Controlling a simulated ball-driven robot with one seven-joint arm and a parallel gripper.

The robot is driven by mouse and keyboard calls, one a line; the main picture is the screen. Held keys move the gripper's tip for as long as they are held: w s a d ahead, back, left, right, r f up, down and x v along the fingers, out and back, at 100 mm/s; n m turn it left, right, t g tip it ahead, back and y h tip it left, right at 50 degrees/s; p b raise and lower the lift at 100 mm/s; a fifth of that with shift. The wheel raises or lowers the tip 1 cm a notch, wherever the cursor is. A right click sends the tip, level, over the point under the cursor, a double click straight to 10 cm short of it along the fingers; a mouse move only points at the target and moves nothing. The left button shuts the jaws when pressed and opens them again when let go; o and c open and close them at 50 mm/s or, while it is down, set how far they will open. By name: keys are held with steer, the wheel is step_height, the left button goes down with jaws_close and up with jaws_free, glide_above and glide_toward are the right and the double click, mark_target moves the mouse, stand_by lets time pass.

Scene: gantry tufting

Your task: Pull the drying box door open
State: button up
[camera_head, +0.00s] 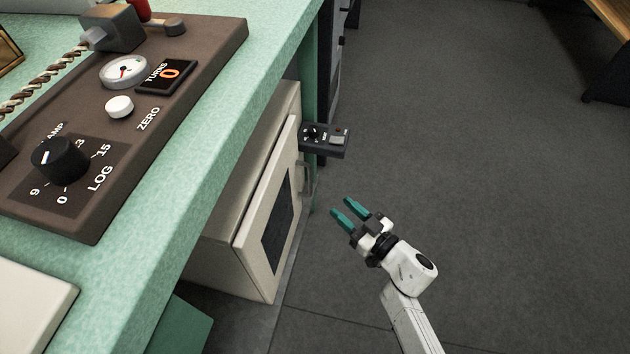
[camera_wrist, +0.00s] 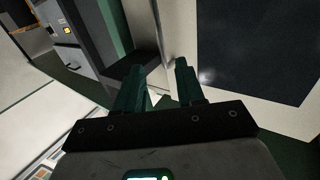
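The drying box (camera_head: 243,175) is a cream cabinet under the green bench. Its door (camera_head: 258,262), with a dark window (camera_head: 278,222), looks shut in the head view. A grey handle (camera_head: 309,180) stands out from the door's far edge. My gripper (camera_head: 349,210) is open and empty, to the right of the door and apart from the handle, with its teal fingers pointing up and left. In the wrist view my gripper (camera_wrist: 159,82) has its fingers spread, and the door window (camera_wrist: 262,45) is at the upper right. I cannot clearly make out the handle there.
A small dark control box (camera_head: 325,138) juts out beside the drying box, above the handle. The green bench (camera_head: 215,130) overhangs it and carries a brown dial panel (camera_head: 190,75). The grey floor (camera_head: 470,170) to the right is clear. A wooden bench (camera_head: 612,20) stands at the far right.

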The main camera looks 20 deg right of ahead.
mark_target(311, 181)
steer(key=b+x, duration=0.4)
steer(key=x, duration=0.6)
steer(key=shift+w+a+b, duration=0.2)
steer(key=shift+w+b, duration=0.15)
steer(key=shift+c, duration=0.5)
jaws_close()
